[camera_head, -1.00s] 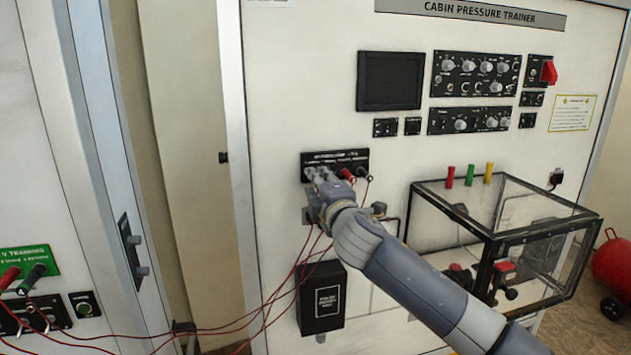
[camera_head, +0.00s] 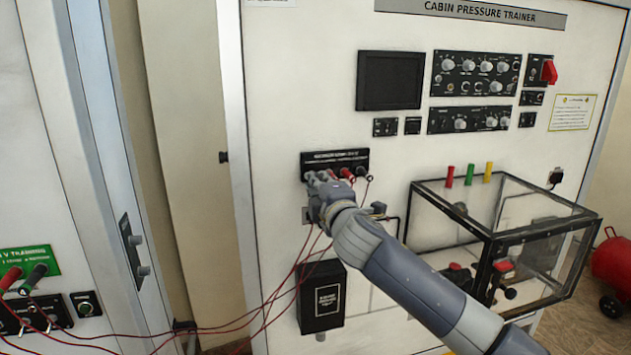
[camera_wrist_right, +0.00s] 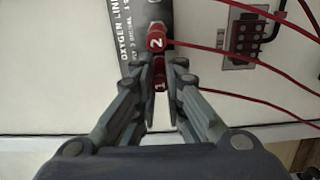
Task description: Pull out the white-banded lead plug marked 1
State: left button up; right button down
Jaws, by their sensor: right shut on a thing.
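The red lead plug marked 1 (camera_wrist_right: 159,74) sits between the fingertips of my right gripper (camera_wrist_right: 163,75) in the right wrist view. The fingers are shut on it and hide its sides. The white band cannot be made out. The red plug marked 2 (camera_wrist_right: 156,38) is just beyond, at the black oxygen panel (camera_wrist_right: 128,42). In the head view my right gripper (camera_head: 318,184) is at the lower left of this panel (camera_head: 335,156) and hides the held plug. I cannot tell how deep plug 1 sits. My left gripper is not in view.
A red plug (camera_head: 346,173) and a black plug (camera_head: 362,173) are close on the right. Thin red leads (camera_head: 285,287) hang below and run left. A black box (camera_head: 321,298) is below, and a clear case (camera_head: 500,235) stands to the right.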

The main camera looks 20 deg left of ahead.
jog(key=shift+p+v, duration=0.45)
jog(key=shift+v, duration=2.05)
